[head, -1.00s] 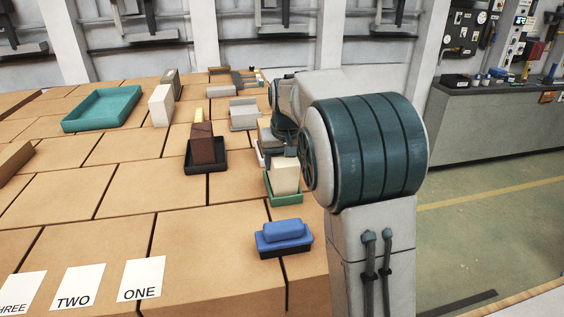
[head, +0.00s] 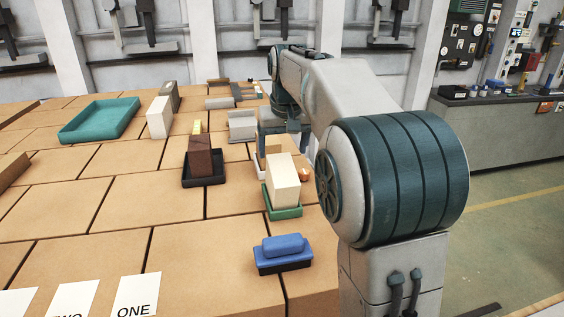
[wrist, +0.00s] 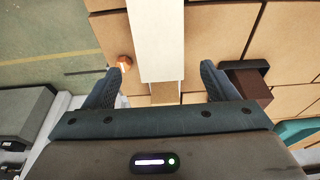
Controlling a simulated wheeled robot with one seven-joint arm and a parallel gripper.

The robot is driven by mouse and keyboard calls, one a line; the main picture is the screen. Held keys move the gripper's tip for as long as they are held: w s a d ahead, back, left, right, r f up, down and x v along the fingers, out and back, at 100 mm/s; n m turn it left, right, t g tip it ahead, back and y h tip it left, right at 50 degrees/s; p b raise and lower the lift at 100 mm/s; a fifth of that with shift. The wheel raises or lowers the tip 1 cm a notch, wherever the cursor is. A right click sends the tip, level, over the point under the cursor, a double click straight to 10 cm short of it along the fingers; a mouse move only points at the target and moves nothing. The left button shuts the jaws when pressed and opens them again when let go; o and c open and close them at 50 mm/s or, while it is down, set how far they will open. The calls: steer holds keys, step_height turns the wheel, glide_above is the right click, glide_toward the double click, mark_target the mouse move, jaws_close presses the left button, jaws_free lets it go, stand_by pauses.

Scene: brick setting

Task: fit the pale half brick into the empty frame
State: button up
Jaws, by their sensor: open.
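A tall pale block (head: 283,182), which I take for the pale half brick, stands upright in a green tray (head: 287,213) in the head view. In the wrist view a long pale block (wrist: 156,38) shows between my fingers, with a tan block (wrist: 165,92) just below it in the picture. My gripper (wrist: 166,66) is open, one finger each side, with gaps to the pale block. My fingers are not clear in the head view. A light grey tray (head: 242,126) behind looks empty; I cannot tell if it is the frame named.
A dark brown brick (head: 200,157) stands in a black tray to the left. A blue block (head: 283,246) sits in front. A small orange thing (head: 304,174) lies right of the pale block.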

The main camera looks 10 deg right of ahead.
steer(key=shift+v, duration=0.8)
steer(key=shift+s, duration=0.2)
steer(key=s+f, duration=0.5)
steer(key=s, duration=0.4)
steer(key=s+f, duration=0.5)
steer(key=s, duration=0.4)
steer(key=s+f, duration=0.5)
steer(key=s, duration=0.5)
steer(key=shift+f, duration=0.1)
steer(key=shift+o, duration=0.4)
